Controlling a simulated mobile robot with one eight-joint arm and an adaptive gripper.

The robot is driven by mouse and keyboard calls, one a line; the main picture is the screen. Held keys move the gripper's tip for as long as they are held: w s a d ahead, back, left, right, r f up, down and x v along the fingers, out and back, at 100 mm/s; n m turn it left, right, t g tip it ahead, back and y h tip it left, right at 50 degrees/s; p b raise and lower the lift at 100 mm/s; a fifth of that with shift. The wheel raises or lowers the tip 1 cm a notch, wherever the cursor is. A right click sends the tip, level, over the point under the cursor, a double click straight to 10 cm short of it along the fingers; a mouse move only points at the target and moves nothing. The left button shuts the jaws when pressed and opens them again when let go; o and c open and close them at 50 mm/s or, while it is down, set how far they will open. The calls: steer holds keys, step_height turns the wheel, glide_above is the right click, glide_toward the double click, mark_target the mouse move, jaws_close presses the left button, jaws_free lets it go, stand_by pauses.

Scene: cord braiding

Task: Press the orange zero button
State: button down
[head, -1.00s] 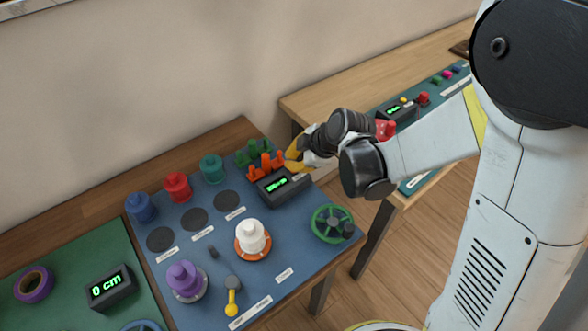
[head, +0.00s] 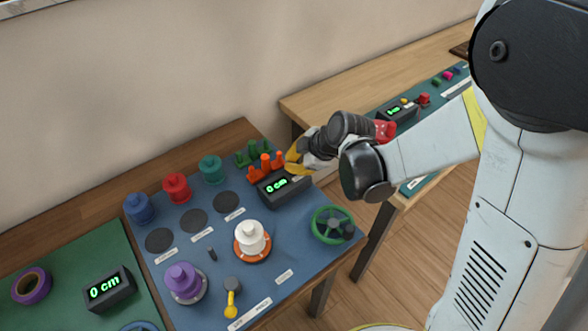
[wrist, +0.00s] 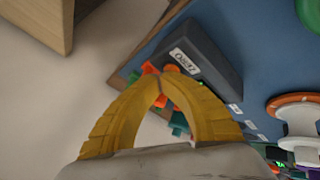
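The black display box (head: 285,190) on the blue mat reads "0 cm" in green. In the wrist view its side (wrist: 205,50) carries a white label that appears to read "Zero" upside down. My yellow gripper (head: 291,160) is at the box's back edge, beside the orange pegs (head: 265,163). In the wrist view my gripper's fingertips (wrist: 158,80) meet with nothing seen between them. Orange parts (wrist: 170,69) show right at the tips, close to the box. I cannot tell which of them is the zero button, or whether the tips touch it.
Green pegs (head: 252,152) stand behind the orange ones. Blue (head: 141,208), red (head: 177,187) and teal (head: 211,169) spools line the mat's back. A white spool (head: 252,238), purple spool (head: 184,281) and green handwheel (head: 332,225) stand nearer the front. Another table is at the right.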

steer(key=shift+r+p, duration=0.6)
steer(key=shift+r, duration=0.2)
steer(key=shift+r+p, duration=1.9)
steer(key=shift+r, duration=0.6)
